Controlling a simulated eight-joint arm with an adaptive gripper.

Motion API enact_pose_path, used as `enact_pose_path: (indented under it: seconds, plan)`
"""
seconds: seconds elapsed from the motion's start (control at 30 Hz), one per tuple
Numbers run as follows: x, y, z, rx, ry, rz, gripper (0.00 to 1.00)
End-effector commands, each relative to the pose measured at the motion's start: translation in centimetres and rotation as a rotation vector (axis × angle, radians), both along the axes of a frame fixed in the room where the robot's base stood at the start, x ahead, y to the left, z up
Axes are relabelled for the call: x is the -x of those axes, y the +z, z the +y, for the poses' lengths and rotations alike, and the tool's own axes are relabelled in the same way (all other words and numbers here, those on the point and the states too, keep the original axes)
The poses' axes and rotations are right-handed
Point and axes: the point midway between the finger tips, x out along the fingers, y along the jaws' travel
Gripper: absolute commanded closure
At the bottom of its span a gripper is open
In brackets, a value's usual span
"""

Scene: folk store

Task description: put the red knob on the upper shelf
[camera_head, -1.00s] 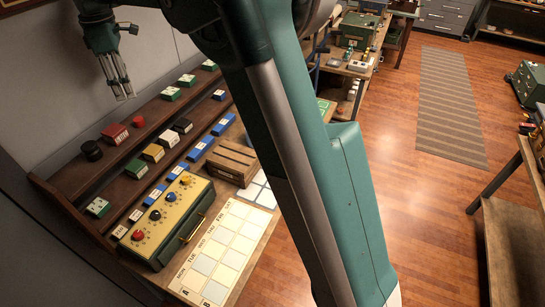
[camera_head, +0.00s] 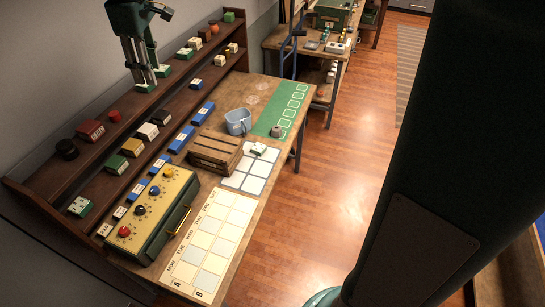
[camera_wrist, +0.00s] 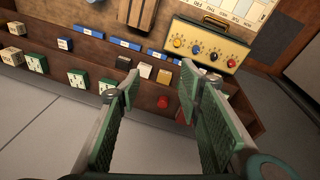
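A round red knob (camera_head: 114,116) sits on the upper shelf (camera_head: 42,172), beside a red box (camera_head: 90,130). It also shows in the wrist view (camera_wrist: 163,102), beyond and between my fingertips. A second red knob (camera_head: 124,231) is on the front end of the yellow control panel, which also carries black, blue and yellow knobs. My gripper (camera_head: 150,82) hangs over the upper shelf, farther along it than the loose red knob. In the wrist view my gripper (camera_wrist: 160,82) is open, with nothing between its fingers.
A black round piece (camera_head: 66,149) and several green boxes share the upper shelf. Small boxes (camera_head: 132,147) and blue labels line the lower shelf. A wooden crate (camera_head: 215,152), blue bucket (camera_head: 238,122), grid mats and green mat (camera_head: 280,112) occupy the table.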

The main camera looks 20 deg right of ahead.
Motion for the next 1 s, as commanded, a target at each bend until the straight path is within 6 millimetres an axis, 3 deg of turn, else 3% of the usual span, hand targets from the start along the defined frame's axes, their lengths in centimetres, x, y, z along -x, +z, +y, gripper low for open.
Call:
enact_pose_path:
  seconds: [0.47,1.0]
  plan:
    - [8.4,-0.6,-8.0,-0.074,-0.266,-0.09,0.64]
    - [18.3,-4.1,-15.2,-0.176,-0.56,-0.193,0.64]
